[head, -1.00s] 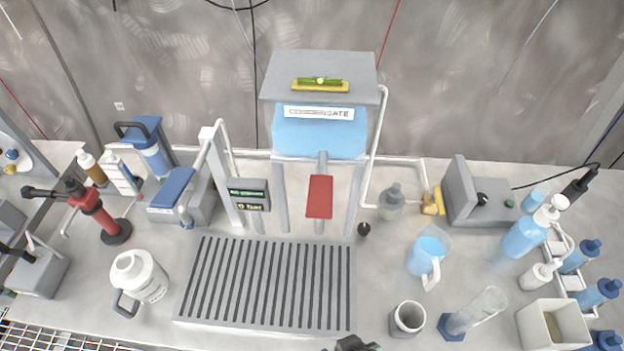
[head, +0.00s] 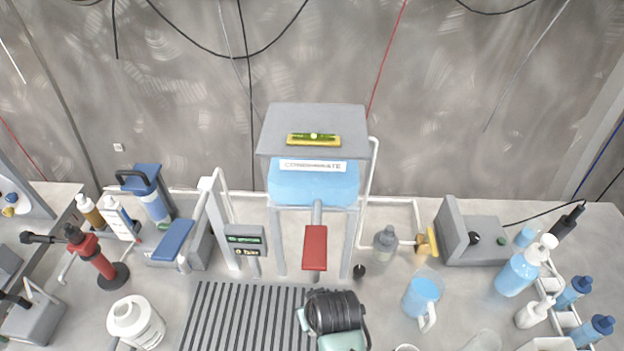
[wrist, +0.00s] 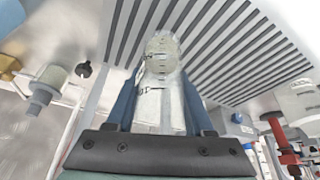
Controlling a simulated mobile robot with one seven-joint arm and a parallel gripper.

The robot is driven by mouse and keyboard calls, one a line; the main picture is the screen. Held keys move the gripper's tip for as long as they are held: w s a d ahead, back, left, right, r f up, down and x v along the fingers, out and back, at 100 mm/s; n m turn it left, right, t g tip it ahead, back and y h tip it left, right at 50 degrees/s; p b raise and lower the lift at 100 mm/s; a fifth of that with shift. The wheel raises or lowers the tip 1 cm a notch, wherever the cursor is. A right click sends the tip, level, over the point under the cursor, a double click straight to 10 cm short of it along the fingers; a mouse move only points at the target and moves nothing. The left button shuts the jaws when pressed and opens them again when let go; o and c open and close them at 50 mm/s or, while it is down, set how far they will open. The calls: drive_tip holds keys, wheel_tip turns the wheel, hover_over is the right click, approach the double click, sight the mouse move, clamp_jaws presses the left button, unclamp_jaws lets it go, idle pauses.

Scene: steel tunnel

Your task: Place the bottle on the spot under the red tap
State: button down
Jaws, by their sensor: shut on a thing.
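The bottle (wrist: 163,70) is clear, with dark marks, and shows between the two blue fingers of my gripper (wrist: 160,98) in the wrist view. My gripper is shut on it. The bottle lies over the slotted drain tray (head: 213,312), with the slats behind it in the wrist view; whether it touches the tray I cannot tell. In the head view my wrist covers the right part of the tray, and the bottle and fingers are hidden. The red tap (head: 315,247) hangs below the blue condensate tank (head: 313,187), just beyond my wrist. The spot under it is not clearly visible.
A white jar (head: 135,322) stands left. A small display (head: 246,241) and the tank's legs border the tap. The tray's left part is clear.

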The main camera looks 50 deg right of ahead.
drive_tip(key=shift+w+d, duration=0.2)
drive_tip(key=shift+w, duration=0.05)
drive_tip(key=shift+w+f, duration=0.2)
drive_tip(key=shift+f+p, duration=0.3)
drive_tip(key=shift+f, duration=1.2)
drive_tip(key=shift+f, duration=0.15)
drive_tip(key=shift+c, duration=1.4)
unclamp_jaws()
drive_tip(key=shift+r, duration=0.25)
drive_tip(key=v, duration=1.1)
drive_tip(key=shift+s+r, duration=0.25)
drive_tip(key=shift+r, duration=0.1)
